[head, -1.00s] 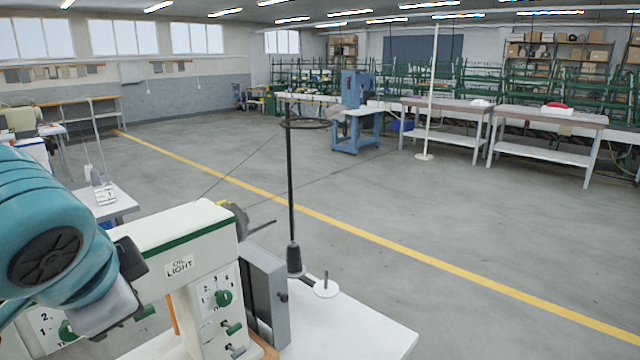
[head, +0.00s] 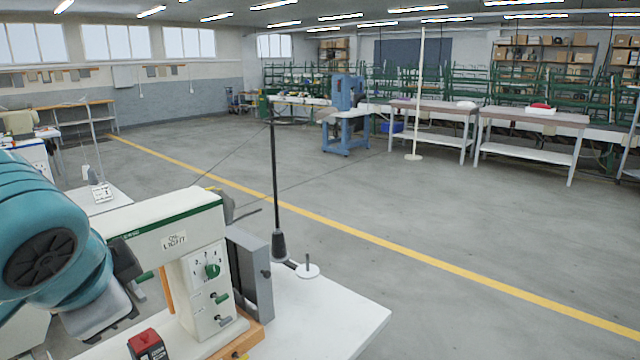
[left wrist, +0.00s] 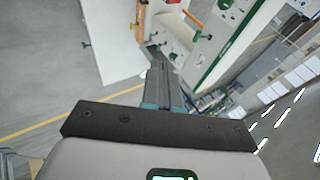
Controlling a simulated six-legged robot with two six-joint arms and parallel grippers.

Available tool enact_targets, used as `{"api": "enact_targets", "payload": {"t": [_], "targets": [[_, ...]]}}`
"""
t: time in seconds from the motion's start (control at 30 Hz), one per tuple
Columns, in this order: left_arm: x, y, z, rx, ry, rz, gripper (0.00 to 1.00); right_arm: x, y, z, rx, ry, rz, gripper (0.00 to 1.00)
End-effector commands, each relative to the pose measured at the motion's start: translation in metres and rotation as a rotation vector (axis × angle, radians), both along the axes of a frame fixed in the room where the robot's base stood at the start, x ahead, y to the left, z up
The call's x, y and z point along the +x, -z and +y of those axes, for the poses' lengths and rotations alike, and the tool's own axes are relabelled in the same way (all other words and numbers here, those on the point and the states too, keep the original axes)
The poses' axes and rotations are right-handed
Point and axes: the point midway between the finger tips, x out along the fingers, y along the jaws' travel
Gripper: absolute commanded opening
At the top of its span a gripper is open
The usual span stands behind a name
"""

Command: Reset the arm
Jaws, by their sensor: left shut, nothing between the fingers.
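My left arm (head: 50,245), teal with a dark round cap, comes in at the left edge of the head view, in front of the white machine (head: 165,225) with green trim. In the left wrist view my left gripper (left wrist: 160,70) is shut and empty, its grey fingers together. The fingers point toward the white table (left wrist: 105,45) and the machine, which also shows there (left wrist: 225,40). I cannot tell the distance between fingertips and machine. My right gripper is in neither view.
A black rod stand (head: 275,180) rises behind the machine's grey box (head: 250,270). Open grey floor with a yellow line (head: 380,245) lies beyond. Workbenches (head: 530,118) stand at the back right.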

Motion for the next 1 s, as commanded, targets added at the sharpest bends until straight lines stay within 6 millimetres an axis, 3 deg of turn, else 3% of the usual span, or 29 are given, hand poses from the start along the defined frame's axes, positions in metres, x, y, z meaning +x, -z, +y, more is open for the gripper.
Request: {"api": "enact_targets", "payload": {"t": [0.1, 0.37, 0.57, 0.67, 0.77, 0.8, 0.87, 1.0], "targets": [[0.002, 0.000, 0.001, 0.000, -0.001, 0.000, 0.00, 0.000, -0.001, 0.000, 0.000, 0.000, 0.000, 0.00], [0.042, 0.068, -0.033, -0.047, 0.056, 0.080, 0.00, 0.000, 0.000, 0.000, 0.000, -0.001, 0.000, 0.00], [0.064, 0.136, -0.059, -0.119, 0.083, 0.157, 0.00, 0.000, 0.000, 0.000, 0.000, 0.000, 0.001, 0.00], [0.071, 0.184, -0.074, -0.180, 0.087, 0.214, 0.00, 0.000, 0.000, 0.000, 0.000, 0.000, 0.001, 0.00], [0.072, 0.251, -0.090, -0.274, 0.067, 0.292, 0.00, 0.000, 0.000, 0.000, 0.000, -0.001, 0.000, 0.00], [0.068, 0.283, -0.097, -0.326, 0.046, 0.329, 0.00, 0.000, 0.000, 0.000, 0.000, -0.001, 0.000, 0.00], [0.059, 0.333, -0.105, -0.411, -0.002, 0.386, 0.00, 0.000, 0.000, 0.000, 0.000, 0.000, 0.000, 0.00], [0.014, 0.443, -0.118, -0.624, -0.201, 0.502, 0.00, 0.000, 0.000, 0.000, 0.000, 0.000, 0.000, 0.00]]}}
